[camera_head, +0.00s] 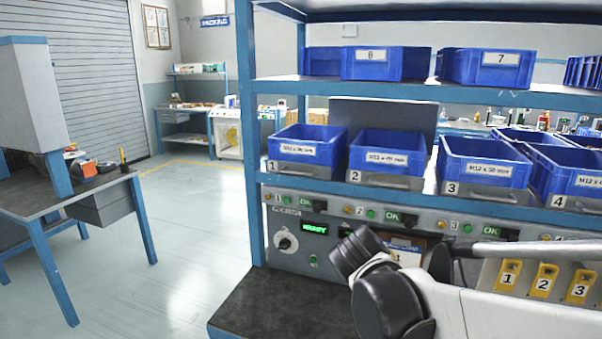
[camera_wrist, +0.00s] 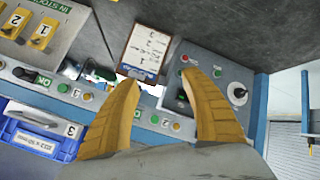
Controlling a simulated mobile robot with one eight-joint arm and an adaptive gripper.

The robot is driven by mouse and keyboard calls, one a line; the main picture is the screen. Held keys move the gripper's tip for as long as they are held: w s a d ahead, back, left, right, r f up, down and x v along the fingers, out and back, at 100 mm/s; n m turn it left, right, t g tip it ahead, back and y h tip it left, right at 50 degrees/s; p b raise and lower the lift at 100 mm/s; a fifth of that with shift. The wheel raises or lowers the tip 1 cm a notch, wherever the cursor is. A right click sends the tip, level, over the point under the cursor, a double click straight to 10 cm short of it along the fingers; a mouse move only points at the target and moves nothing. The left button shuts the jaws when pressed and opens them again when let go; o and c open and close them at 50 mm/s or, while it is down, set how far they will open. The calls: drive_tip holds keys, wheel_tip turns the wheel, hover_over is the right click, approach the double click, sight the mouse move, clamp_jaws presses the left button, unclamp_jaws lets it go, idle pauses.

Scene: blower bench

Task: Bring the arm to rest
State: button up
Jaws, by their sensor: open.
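My arm (camera_head: 455,305) reaches across the lower right of the head view, in front of the bench panel. In the wrist view, my gripper (camera_wrist: 161,80) shows two ridged yellow fingers. They are spread wide apart, with nothing held between them. Beyond the fingertips are the panel and a clipboard with a written sheet (camera_wrist: 149,48), both apart from the fingers as far as I can tell. In the head view I cannot make out the fingertips; the arm hides part of the panel and the clipboard.
Blue bins (camera_head: 390,150) stand on the shelf above the panel, close over the arm. The panel carries a knob (camera_head: 285,242) and a green display (camera_head: 315,228). A dark worktop (camera_head: 270,305) is clear at left; open floor lies beyond.

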drive_tip(key=s+d+f+m+g+y, duration=0.1)
drive_tip(key=s+f+y, duration=0.1)
drive_tip(key=s, duration=0.9)
drive_tip(key=s+d+f+m+y, duration=0.1)
drive_tip(key=s+y, duration=0.1)
drive_tip(key=s, duration=0.9)
drive_tip(key=shift+d+f+g, duration=0.35)
drive_tip(key=shift+d+g, duration=0.05)
